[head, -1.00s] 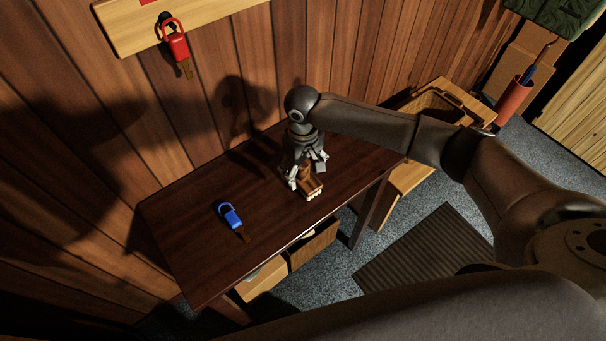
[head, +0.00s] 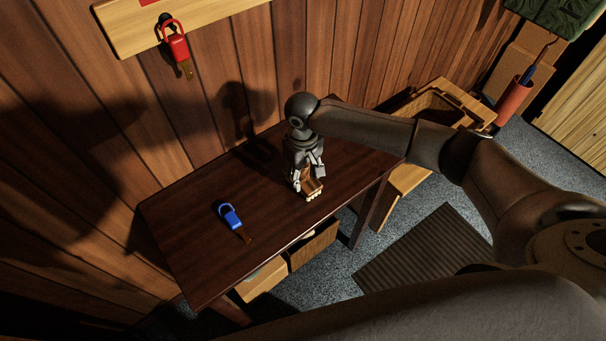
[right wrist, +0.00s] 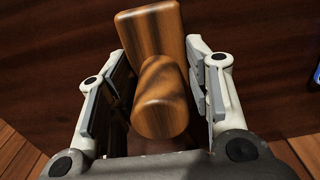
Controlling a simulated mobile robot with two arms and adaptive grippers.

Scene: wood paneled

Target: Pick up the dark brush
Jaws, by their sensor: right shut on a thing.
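The dark brush (head: 313,187) has a brown wooden body and pale bristles. It is on the dark table, below my right gripper (head: 305,180). In the right wrist view the brush's wooden handle (right wrist: 160,100) stands between the two fingers of the same gripper (right wrist: 158,95). The right gripper is shut on the brush. The fingers partly hide it in the head view, and I cannot tell whether it still touches the table. My left gripper is not in view.
A box (head: 315,245) is under the table.

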